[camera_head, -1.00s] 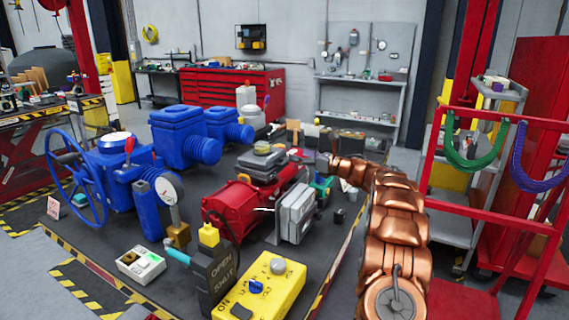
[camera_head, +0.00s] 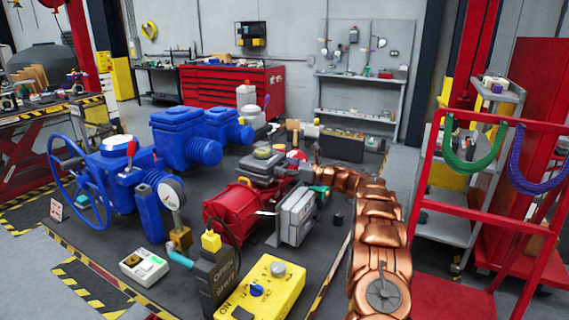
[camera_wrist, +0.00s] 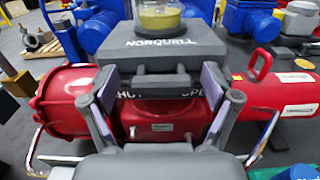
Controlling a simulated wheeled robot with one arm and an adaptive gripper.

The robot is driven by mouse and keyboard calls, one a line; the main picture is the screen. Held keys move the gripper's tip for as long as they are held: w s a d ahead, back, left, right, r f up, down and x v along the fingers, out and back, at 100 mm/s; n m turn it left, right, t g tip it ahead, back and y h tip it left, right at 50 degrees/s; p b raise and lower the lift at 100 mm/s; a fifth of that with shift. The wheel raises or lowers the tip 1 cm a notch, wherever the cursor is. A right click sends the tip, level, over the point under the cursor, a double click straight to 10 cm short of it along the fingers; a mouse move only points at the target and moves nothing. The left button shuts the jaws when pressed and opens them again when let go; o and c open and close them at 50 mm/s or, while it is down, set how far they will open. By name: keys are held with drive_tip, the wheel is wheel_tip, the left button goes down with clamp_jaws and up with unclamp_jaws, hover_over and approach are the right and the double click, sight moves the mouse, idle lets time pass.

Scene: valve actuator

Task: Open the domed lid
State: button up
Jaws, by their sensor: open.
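A dark grey box marked NORQUELL (camera_wrist: 172,45) carries a yellowish dome (camera_wrist: 158,17) on top. It sits above the red actuator cylinder (camera_wrist: 72,100). In the head view the dome (camera_head: 264,152) is small, on the grey box (camera_head: 258,166) in mid-platform. My gripper (camera_wrist: 160,84) is open. Its two fingers stand left and right of a grey lip on the near side of the box. Nothing is clearly clamped between them; I cannot tell whether they touch it. In the head view my gripper is hard to make out behind the wrist and surrounding parts.
A grey panel box (camera_head: 297,214) stands just before the red cylinder. Blue valve actuators (camera_head: 185,138) stand to the left. A yellow control box (camera_head: 262,289) is at the front. A red frame (camera_head: 490,225) stands right of my arm.

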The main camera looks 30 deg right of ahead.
drive_tip(key=shift+w, duration=0.15)
clamp_jaws()
drive_tip(key=shift+a, duration=0.1)
idle(0.6)
drive_tip(key=shift+r, duration=0.15)
